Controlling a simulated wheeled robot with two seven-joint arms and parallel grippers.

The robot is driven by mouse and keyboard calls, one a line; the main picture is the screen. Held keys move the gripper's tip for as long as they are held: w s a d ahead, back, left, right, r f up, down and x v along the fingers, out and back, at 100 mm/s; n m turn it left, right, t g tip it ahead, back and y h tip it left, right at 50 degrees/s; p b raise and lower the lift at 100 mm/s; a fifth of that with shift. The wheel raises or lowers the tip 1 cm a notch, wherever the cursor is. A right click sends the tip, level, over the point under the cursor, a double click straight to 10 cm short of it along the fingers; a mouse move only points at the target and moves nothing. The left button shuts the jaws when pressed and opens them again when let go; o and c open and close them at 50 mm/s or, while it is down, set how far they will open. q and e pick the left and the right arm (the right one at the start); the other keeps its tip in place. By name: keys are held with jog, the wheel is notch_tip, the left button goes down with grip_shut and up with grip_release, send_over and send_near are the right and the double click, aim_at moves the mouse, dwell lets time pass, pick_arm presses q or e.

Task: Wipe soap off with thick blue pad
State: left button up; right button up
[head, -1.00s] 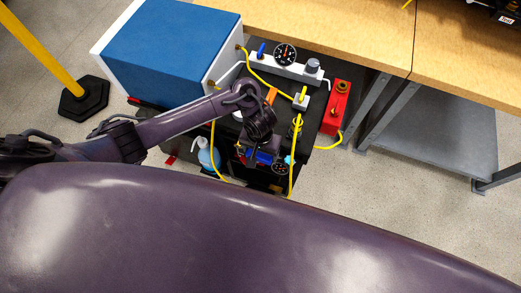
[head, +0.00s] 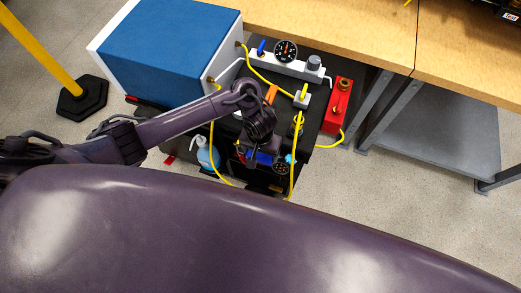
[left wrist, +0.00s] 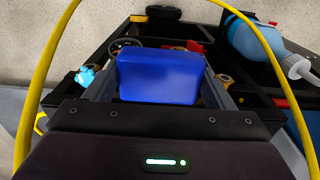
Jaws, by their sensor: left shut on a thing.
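The thick blue pad (left wrist: 160,77) is held between the two fingers of my left gripper (left wrist: 160,90) in the left wrist view. In the head view the pad (head: 263,158) shows as a small blue patch under my left gripper (head: 258,150). The gripper is over the front part of a black cart (head: 325,75). A small light-blue thing (left wrist: 86,76) lies just left of the gripper in the left wrist view; I cannot tell whether it is soap. The surface under the pad is hidden. My right gripper is not in view.
Yellow hoses (head: 293,178) loop around the gripper. A light-blue bottle with a white top (left wrist: 262,42) stands close by. A grey gauge bar (head: 270,60), a red block (head: 337,107) and a large blue-topped box (head: 170,40) surround the work area. A wooden bench (head: 350,30) is behind.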

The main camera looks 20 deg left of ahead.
pick_arm(q)
jog(key=shift+w+f+p, duration=0.1)
jog(key=shift+f+p, duration=0.1)
jog(key=shift+p, duration=0.15)
dwell(0.6)
jog(key=shift+s+p, duration=0.5)
jog(key=shift+s+f, duration=0.1)
jog(key=shift+s, duration=0.2)
jog(key=shift+w+p, duration=0.4)
jog(key=shift+w, duration=0.1)
jog(key=shift+w, duration=0.2)
jog(key=shift+s+p, duration=0.4)
jog(key=shift+p, duration=0.05)
jog(key=shift+s, duration=0.4)
jog(key=shift+p, duration=0.3)
